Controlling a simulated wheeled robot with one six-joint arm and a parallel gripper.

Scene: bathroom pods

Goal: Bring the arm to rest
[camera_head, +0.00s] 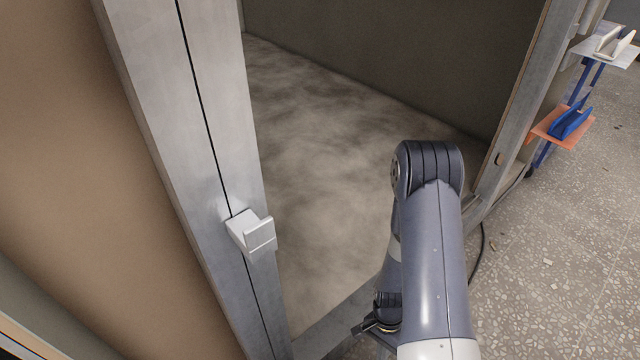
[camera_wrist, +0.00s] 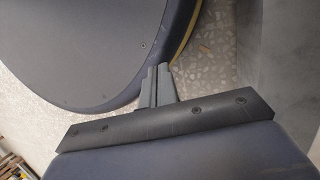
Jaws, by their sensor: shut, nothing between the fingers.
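My arm rises at the lower right of the head view, bent at its elbow, with its lower part folded back down. My gripper is mostly hidden behind the arm in the head view; only a dark part of the wrist end shows low beside it. In the wrist view my gripper (camera_wrist: 157,74) shows its two grey fingers together, with nothing between them. Below the fingers is a dark bar with screws, and behind them are a dark rounded surface and speckled floor.
A grey metal post (camera_head: 185,130) with a square metal handle (camera_head: 252,232) stands left of my arm. Behind is a pod with a mottled floor (camera_head: 320,130). A stand at the right holds a white tray (camera_head: 622,55) and an orange tray (camera_head: 548,136). Speckled floor (camera_head: 560,260) lies open at right.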

